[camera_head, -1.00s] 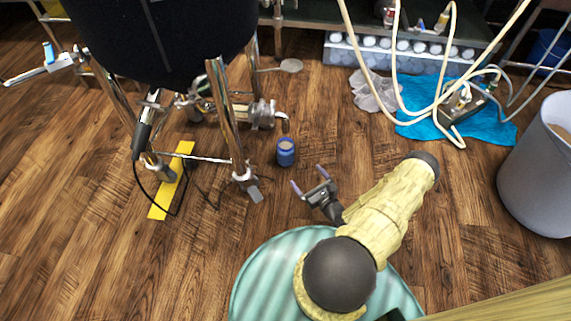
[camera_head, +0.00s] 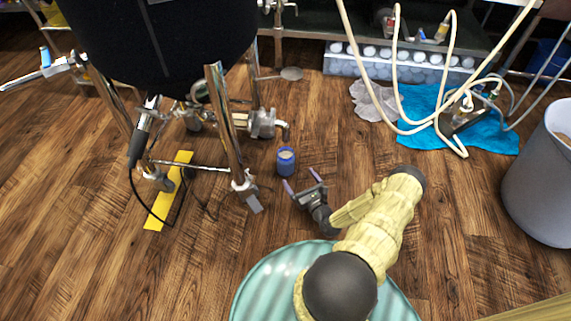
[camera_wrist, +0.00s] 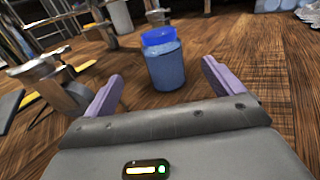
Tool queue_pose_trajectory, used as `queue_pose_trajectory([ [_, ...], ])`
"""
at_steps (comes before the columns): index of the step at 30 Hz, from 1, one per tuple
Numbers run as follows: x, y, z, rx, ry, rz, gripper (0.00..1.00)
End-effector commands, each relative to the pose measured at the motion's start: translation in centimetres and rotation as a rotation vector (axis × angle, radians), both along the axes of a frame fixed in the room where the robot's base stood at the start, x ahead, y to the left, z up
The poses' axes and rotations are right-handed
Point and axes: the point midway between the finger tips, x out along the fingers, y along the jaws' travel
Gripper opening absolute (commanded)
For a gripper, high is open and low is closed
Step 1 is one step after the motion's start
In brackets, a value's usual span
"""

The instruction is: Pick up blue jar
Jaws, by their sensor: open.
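The blue jar (camera_head: 286,161) stands upright on the wooden floor, to the right of the vat's near metal leg. In the wrist view the jar (camera_wrist: 164,62) shows its bright blue rim and lies beyond the fingertips, between the two fingers' lines. My gripper (camera_head: 302,184) is open and empty, with its purple fingers pointing towards the jar from just in front of it. The gripper also shows in the wrist view (camera_wrist: 162,82). It looks apart from the jar.
A black vat (camera_head: 155,40) on metal legs stands at left, with a valve (camera_head: 263,124) behind the jar. A yellow strip (camera_head: 168,192) lies left. A blue cloth (camera_head: 425,100) with hoses lies back right. A grey bin (camera_head: 540,185) stands at right.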

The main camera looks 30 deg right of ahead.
Motion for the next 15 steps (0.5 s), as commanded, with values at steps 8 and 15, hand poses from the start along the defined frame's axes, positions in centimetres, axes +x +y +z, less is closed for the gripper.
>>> queue_pose_trajectory([
  [8,4.7,0.1,-0.1,-0.002,-0.001,0.001,0.93],
  [15,5.6,0.2,0.0,0.000,0.001,0.000,0.93],
])
